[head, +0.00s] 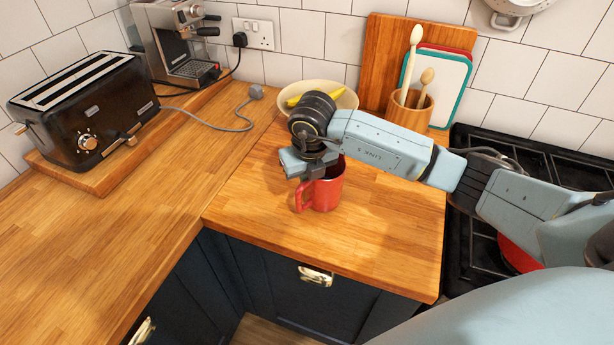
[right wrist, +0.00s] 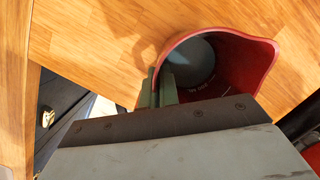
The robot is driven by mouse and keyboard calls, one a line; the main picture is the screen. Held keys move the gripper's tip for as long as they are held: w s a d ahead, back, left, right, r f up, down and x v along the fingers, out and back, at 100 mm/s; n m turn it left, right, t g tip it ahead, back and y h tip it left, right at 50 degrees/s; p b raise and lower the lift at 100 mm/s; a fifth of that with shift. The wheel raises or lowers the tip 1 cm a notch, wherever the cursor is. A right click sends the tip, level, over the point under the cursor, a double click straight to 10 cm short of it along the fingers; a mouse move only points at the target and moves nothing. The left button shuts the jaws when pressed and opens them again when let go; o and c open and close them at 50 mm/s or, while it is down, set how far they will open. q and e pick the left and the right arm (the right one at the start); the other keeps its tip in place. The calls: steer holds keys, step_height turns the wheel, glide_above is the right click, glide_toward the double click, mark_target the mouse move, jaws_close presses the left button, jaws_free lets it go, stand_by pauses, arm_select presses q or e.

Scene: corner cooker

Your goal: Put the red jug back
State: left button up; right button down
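The red jug (head: 326,191) is upright at the middle of the wooden counter, its handle toward the left. I cannot tell whether its base touches the wood. My right gripper (head: 308,168) points down at the jug's upper left rim and hides part of it. In the right wrist view the jug (right wrist: 235,70) is seen from above, empty inside. The right fingers (right wrist: 157,88) are close together at the jug's left wall, seemingly one on each side of the rim. My left gripper is not in view.
A pale bowl (head: 345,98) with something yellow stands behind the gripper. A wooden utensil pot (head: 408,112) and boards (head: 385,60) are at the back. The black hob (head: 480,255) is on the right. A toaster (head: 85,108) and coffee machine (head: 175,42) are left. The front left counter is clear.

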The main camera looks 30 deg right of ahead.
steer(key=c, duration=1.7)
jaws_free()
steer(key=shift+f, duration=0.1)
steer(key=r, duration=0.4)
steer(key=s+r, duration=0.1)
steer(key=r, duration=0.3)
steer(key=s+r, duration=0.1)
steer(key=r, duration=0.3)
steer(key=shift+s+a+r, duration=0.1)
steer(key=shift+a, duration=0.15)
